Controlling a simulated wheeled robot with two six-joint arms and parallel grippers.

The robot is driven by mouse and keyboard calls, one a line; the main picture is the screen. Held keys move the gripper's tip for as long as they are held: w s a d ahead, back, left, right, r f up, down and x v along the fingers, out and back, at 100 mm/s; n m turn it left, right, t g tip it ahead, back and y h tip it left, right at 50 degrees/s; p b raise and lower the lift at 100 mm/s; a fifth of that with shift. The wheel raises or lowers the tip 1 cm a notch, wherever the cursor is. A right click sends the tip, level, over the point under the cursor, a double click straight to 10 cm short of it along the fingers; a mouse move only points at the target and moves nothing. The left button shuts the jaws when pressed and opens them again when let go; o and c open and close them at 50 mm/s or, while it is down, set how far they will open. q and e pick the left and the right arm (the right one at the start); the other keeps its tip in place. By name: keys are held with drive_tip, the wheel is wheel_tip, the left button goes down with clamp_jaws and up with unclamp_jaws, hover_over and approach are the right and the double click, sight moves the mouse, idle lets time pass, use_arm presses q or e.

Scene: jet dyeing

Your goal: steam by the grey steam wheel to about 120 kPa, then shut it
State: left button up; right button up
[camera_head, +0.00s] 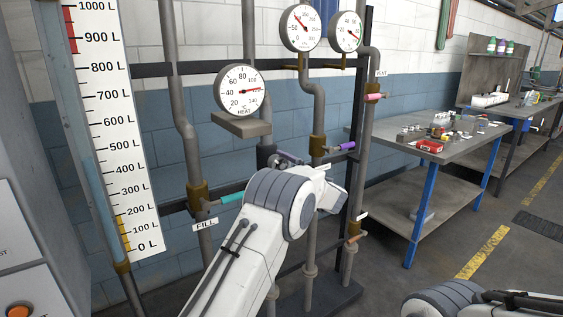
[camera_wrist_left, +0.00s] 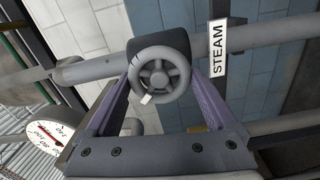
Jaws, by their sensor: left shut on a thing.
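The grey steam wheel (camera_wrist_left: 158,75) sits below its valve body in the left wrist view, beside a STEAM label (camera_wrist_left: 217,48). My left gripper (camera_wrist_left: 159,86) is shut on it, with one purple finger on each side of the rim. In the head view the wheel (camera_head: 286,158) is mostly hidden by my left arm. Two round gauges hang at the top, a left one (camera_head: 300,28) with its needle pointing up-left and a right one (camera_head: 346,31); their fine print is too small to read. My right gripper is out of view.
The HEAT gauge (camera_head: 240,90) has its needle pointing right, between 100 and 120. A teal FILL handle (camera_head: 232,197), a purple handle (camera_head: 341,147) and a pink VENT handle (camera_head: 375,97) are close by. A workbench (camera_head: 456,148) with small items stands right.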

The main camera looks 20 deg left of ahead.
use_arm(q)
drive_tip(key=m+p, duration=0.1)
drive_tip(key=m, duration=0.1)
drive_tip(key=m+p, duration=0.2)
drive_tip(key=shift+d+r+m, duration=0.1)
drive_tip(key=shift+r+m, duration=0.1)
drive_tip(key=shift+m, duration=0.1)
drive_tip(key=shift+w+f+m+p, duration=0.1)
drive_tip(key=shift+m+p, duration=1.4)
drive_tip(key=shift+m, duration=0.6)
drive_tip(key=shift+f, duration=0.1)
drive_tip(key=o, duration=1)
drive_tip(key=shift+o, duration=0.2)
drive_tip(key=shift+d, duration=0.1)
drive_tip(key=b+v, duration=0.1)
drive_tip(key=v, duration=0.9)
drive_tip(key=shift+b, duration=0.35)
drive_tip(key=shift+d, duration=0.1)
